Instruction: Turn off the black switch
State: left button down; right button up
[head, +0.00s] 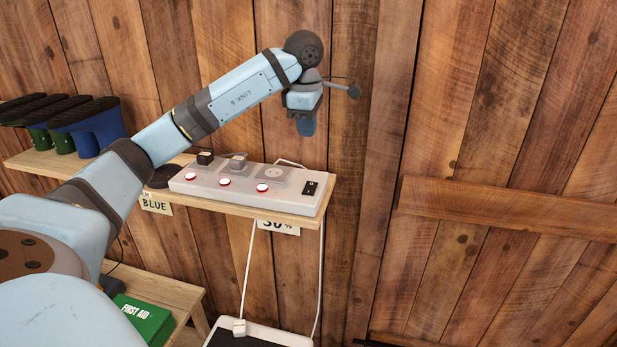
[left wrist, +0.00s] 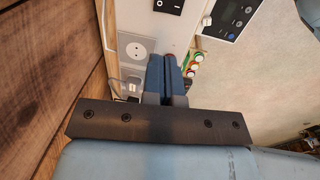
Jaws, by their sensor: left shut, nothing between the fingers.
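A black rocker switch (head: 311,188) sits at the right end of a white power strip (head: 235,197) on a wooden shelf. In the left wrist view the black switch (left wrist: 168,5) shows at the top edge, partly cut off, beyond the fingertips. My left gripper (head: 306,128) is in the air above the right part of the strip, pointing down, apart from the switch. Its blue fingers (left wrist: 166,72) are shut and empty. In the wrist view they cover part of the strip. My right gripper is not in view.
Two plugs stand in the strip's sockets; one socket (head: 274,172) is empty. Boots (head: 90,125) stand at the shelf's left. A plank wall (head: 340,110) rises behind. A green first aid box (head: 145,318) lies on a lower bench. White cables hang below the shelf.

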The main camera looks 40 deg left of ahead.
pick_arm(q)
jog(key=p, duration=0.3)
send_near(309, 184)
jog(key=f, duration=0.7)
jog(key=shift+w+a, duration=0.25)
jog(key=shift+w, duration=0.1)
jog(key=shift+f, duration=0.2)
